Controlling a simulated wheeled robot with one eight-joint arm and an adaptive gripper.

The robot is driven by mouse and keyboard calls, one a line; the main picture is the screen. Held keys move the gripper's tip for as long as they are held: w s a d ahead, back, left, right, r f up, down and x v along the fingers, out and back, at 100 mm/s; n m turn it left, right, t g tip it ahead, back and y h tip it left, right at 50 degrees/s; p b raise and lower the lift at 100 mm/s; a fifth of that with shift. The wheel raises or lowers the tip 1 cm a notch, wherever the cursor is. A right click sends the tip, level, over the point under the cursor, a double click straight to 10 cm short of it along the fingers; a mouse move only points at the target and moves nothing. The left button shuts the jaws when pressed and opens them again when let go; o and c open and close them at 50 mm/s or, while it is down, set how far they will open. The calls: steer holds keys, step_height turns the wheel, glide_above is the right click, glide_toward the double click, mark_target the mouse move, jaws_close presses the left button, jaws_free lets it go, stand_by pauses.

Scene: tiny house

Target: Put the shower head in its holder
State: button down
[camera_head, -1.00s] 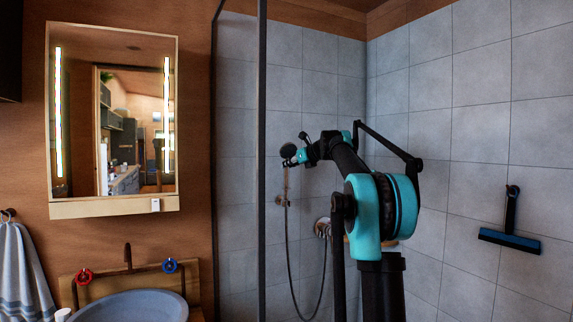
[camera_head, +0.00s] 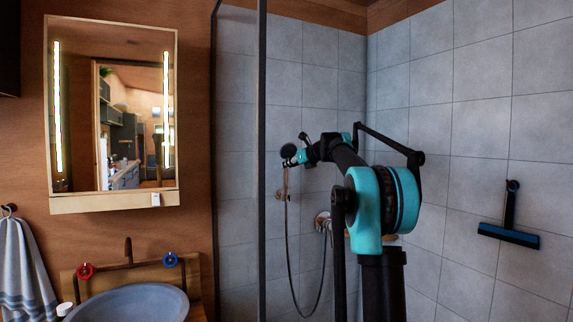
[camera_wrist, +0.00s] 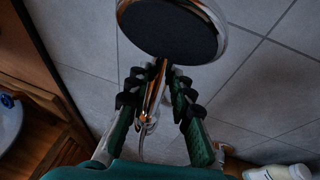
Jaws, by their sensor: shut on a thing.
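The shower head (camera_head: 289,152) has a round dark face with a chrome rim; in the wrist view its disc (camera_wrist: 170,28) fills the top centre. My gripper (camera_wrist: 168,88) is shut on its copper-coloured handle (camera_wrist: 153,92), with a finger on each side just below the disc. In the head view my gripper (camera_head: 302,155) is at the shower wall. The holder (camera_head: 281,196) is a small wall fitting near the handle's lower end. The handle looks roughly upright there; I cannot tell whether it sits in the holder. The hose (camera_head: 290,262) hangs below in a loop.
A glass panel with a dark frame (camera_head: 261,120) stands left of my arm. A mixer fitting (camera_head: 322,222) is on the wall lower right of the holder. A squeegee (camera_head: 509,234) hangs on the right wall. A basin (camera_head: 130,303) and mirror (camera_head: 112,115) are at left.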

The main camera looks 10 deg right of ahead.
steer(key=shift+f, duration=1.25)
steer(key=c, duration=1.3)
jaws_free()
steer(key=shift+o, duration=0.2)
steer(key=v, duration=1.2)
steer(key=shift+s+a, duration=0.1)
